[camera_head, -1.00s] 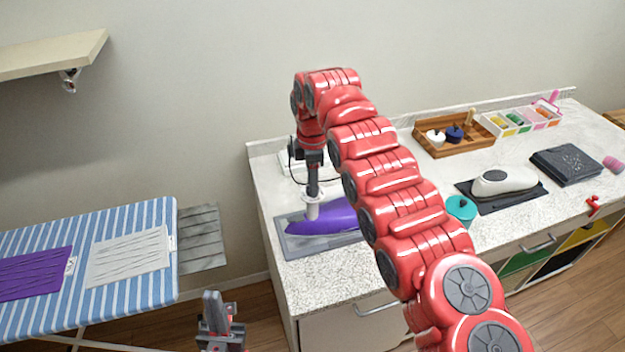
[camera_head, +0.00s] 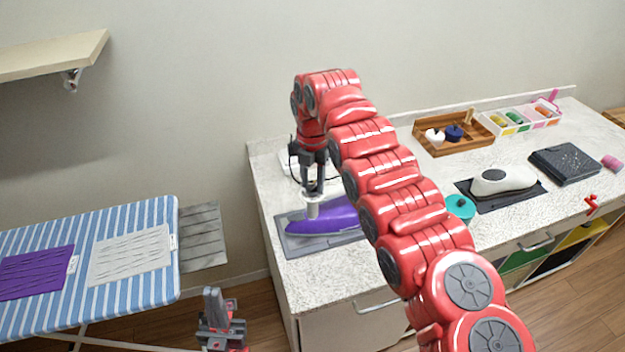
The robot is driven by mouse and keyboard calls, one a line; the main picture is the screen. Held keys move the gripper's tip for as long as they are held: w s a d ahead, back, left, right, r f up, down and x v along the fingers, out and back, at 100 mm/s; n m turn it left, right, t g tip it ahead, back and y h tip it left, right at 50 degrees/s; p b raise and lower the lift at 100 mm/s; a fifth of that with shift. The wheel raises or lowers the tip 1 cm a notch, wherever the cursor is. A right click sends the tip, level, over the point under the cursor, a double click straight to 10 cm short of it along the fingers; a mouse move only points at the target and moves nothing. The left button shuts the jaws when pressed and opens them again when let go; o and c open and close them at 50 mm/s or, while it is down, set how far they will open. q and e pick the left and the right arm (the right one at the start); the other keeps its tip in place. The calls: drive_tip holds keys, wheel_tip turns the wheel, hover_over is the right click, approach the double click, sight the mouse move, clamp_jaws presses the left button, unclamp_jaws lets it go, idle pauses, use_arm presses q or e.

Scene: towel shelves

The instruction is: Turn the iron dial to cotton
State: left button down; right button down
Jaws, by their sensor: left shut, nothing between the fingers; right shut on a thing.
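A purple iron (camera_head: 330,222) lies on a grey rest (camera_head: 296,243) at the left end of the white counter. A pale, round dial (camera_head: 312,208) stands on top of the iron. My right gripper (camera_head: 312,194) points down from above and is shut on the dial. The dial's markings are too small to read, and my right arm hides part of the iron. My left gripper (camera_head: 213,301) is shut and empty at the bottom of the view, away from the counter.
A striped ironing board (camera_head: 110,290) with a purple cloth (camera_head: 36,272) and a grey cloth (camera_head: 130,255) stands at left. A white iron (camera_head: 502,180), a wooden tray (camera_head: 452,150) and a teal pot (camera_head: 461,208) are on the counter right of my arm.

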drive_tip(key=n, duration=0.3)
drive_tip(key=shift+n, duration=2.1)
drive_tip(key=shift+c, duration=2.4)
unclamp_jaws()
